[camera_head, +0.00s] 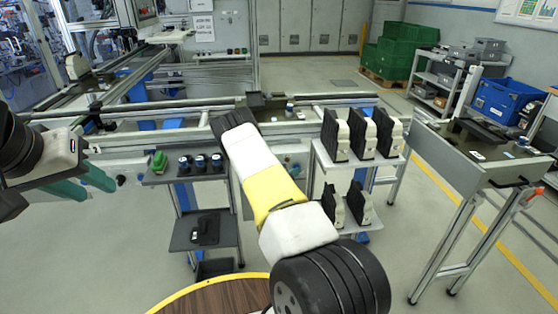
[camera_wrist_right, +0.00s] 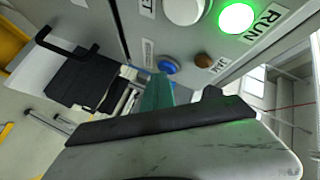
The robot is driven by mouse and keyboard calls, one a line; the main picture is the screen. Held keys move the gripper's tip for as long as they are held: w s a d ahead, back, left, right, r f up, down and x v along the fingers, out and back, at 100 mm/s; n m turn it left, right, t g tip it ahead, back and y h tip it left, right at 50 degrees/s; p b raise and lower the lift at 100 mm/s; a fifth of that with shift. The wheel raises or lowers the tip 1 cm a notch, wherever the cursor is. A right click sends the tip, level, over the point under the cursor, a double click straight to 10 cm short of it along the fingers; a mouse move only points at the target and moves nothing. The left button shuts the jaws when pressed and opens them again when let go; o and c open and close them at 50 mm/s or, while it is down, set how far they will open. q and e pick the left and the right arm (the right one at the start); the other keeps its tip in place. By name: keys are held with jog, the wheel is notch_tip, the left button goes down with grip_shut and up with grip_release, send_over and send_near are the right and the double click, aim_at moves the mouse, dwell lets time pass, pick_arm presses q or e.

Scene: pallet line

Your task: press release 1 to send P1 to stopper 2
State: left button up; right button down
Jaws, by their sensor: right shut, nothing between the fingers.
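In the right wrist view a control panel carries a blue button (camera_wrist_right: 168,65), a brown button (camera_wrist_right: 204,60), a white button (camera_wrist_right: 185,11) and a lit green button (camera_wrist_right: 237,18) labelled RUN. The blue button's label is too small to read. My right gripper (camera_wrist_right: 157,92) is shut and empty, its teal fingertips just at the blue button; I cannot tell whether they touch. In the head view my right arm hides that gripper and the panel. A dark pallet-like piece (camera_head: 266,101) lies on the conveyor (camera_head: 330,98); I cannot tell if it is P1. My left gripper (camera_head: 90,188) is open and empty.
A small shelf (camera_head: 185,177) with dark cylinders and a green item stands before the line. A rack (camera_head: 348,160) of black-and-white parts stands right of my right arm. A side table (camera_head: 450,150) is at the right. A round wooden top (camera_head: 225,298) is at the bottom.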

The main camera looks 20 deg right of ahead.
jog(key=shift+s+a, duration=0.2)
jog(key=shift+s, duration=0.65)
